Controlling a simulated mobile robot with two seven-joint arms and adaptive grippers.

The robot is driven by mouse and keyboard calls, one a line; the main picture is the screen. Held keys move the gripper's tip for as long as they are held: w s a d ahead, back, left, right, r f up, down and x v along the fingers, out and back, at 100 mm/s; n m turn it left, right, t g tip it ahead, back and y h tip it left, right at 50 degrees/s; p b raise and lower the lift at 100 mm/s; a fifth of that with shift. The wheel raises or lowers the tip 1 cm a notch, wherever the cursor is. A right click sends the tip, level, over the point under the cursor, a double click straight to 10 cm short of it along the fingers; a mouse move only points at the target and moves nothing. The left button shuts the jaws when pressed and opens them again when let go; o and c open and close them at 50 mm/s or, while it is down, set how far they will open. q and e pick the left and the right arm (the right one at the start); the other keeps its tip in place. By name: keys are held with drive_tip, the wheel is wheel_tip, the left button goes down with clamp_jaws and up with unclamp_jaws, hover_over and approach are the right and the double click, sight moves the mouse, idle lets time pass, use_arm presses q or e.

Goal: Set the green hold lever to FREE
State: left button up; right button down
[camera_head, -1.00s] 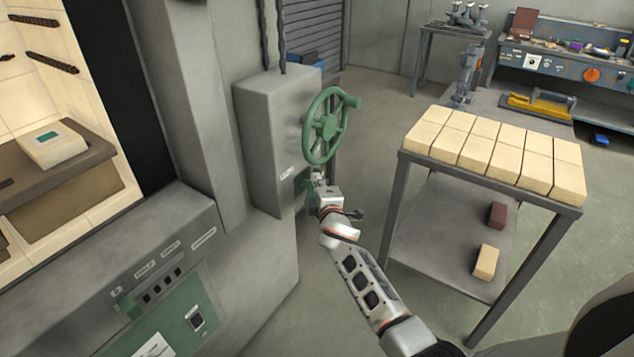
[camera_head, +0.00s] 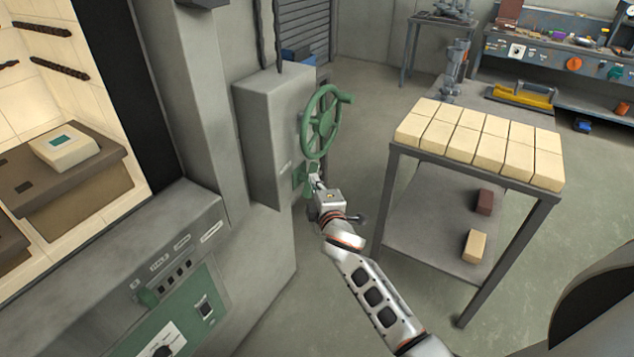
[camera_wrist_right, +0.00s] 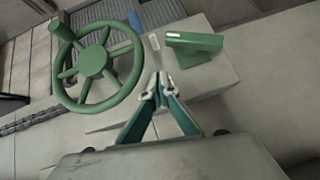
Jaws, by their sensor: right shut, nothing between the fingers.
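A green lever (camera_head: 299,179) sits low on the side of the grey box (camera_head: 262,130), below the green handwheel (camera_head: 322,120). In the right wrist view the lever (camera_wrist_right: 196,48) is a green block with a pale label, too small to read, right of the handwheel (camera_wrist_right: 97,62). My right gripper (camera_head: 313,169) is close beside the lever in the head view, partly covering it. In the right wrist view its fingertips (camera_wrist_right: 161,84) meet with nothing between them, below and left of the lever, with a visible gap in the picture. My left gripper is not in view.
A metal table (camera_head: 472,170) with several cream bricks stands right of my right arm. Floor is clear between box and table.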

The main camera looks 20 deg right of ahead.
drive_tip(key=shift+s+a+r, duration=0.1)
drive_tip(key=shift+s+r, duration=0.15)
drive_tip(key=shift+s, duration=0.4)
drive_tip(key=shift+s+r, duration=0.2)
drive_tip(key=shift+s, duration=0.45)
